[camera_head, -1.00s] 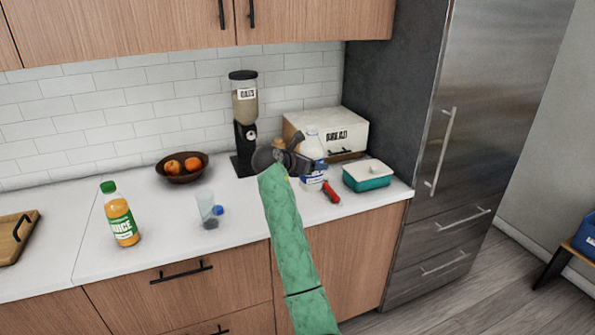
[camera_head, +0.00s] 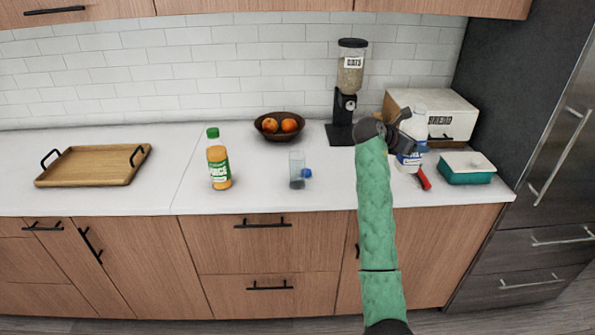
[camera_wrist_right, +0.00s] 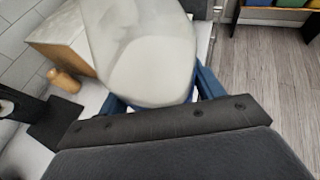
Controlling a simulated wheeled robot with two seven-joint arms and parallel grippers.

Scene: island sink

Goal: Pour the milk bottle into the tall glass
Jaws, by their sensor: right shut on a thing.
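The milk bottle (camera_head: 416,130), white with a blue label, is upright at the right of the counter. My right gripper (camera_head: 404,131) is shut around it from the left. In the right wrist view the pale, translucent bottle (camera_wrist_right: 145,55) fills the space between the blue fingers (camera_wrist_right: 160,98). I cannot tell whether its base touches the counter. The tall glass (camera_head: 296,166) is clear and stands upright mid-counter, left of my right gripper, with something dark at its bottom. My left gripper is out of view.
A small blue item (camera_head: 307,173) is by the glass. A juice bottle (camera_head: 218,166), fruit bowl (camera_head: 268,135) and wooden tray (camera_head: 92,166) are further left. The oats dispenser (camera_head: 348,95), bread box (camera_head: 455,120), red item (camera_head: 424,180) and teal container (camera_head: 467,174) surround the milk bottle.

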